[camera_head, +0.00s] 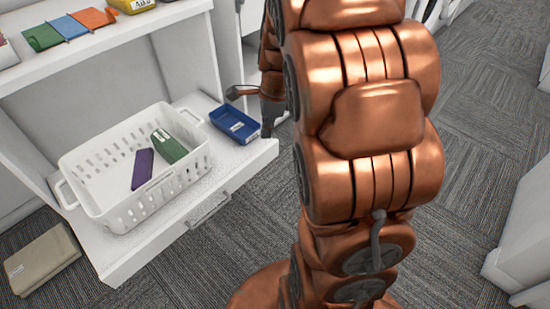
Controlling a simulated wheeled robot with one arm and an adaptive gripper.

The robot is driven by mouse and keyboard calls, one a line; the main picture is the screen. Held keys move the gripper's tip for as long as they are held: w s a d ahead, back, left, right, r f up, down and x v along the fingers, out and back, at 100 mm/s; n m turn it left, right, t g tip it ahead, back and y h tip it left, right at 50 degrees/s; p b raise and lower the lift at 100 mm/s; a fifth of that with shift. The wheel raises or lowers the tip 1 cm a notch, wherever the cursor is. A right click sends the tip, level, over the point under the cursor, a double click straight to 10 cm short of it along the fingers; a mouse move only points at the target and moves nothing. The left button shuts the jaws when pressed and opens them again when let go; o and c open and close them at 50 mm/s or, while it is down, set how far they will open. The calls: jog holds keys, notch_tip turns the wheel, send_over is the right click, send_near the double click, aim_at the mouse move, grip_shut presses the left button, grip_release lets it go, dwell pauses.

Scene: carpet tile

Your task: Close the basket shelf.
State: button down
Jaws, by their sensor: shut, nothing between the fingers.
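The basket shelf (118,248) is a white pull-out shelf at the lower left, slid out from a white shelving unit. A white perforated basket (180,178) with handles stands on it, holding a purple item (142,168) and a green item (169,146). A blue tray (235,123) lies on the shelf to the right of the basket. A grey handle (209,210) is on the shelf's front face. My gripper (270,128) is shut and empty at the shelf's right end, near the blue tray. My copper arm partly hides it, and I cannot tell whether it touches the shelf.
An upper white shelf (100,55) holds green, blue, orange and yellow items. A beige box (42,260) lies on the grey carpet at the lower left. White furniture (525,255) stands at the right edge. Carpet (490,120) is clear on the right.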

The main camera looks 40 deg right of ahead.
aim_at(275, 146)
jog(key=w+d+f+m+t+b, duration=0.1)
jog(key=w+d+f+m+b, duration=0.2)
jog(key=d+f+m+b, duration=0.25)
jog(key=w+d+f+m+b, duration=0.3)
jog(key=d+f+m, duration=0.2)
jog(key=d+f, duration=0.3)
jog(key=shift+n+h, duration=0.25)
jog(key=shift+h, duration=0.05)
jog(key=shift+w+a+f+b, duration=0.35)
jog(key=shift+w+f+b, duration=0.55)
jog(key=shift+f, duration=0.8)
jog(key=shift+w+a+f+b, duration=0.35)
jog(key=shift+w+f+b, duration=0.55)
jog(key=shift+f, duration=0.8)
jog(key=shift+w+a+f+b, duration=0.35)
jog(key=shift+w+f+b, duration=0.3)
jog(key=shift+w+f, duration=0.75)
jog(key=shift+s+f, duration=0.3)
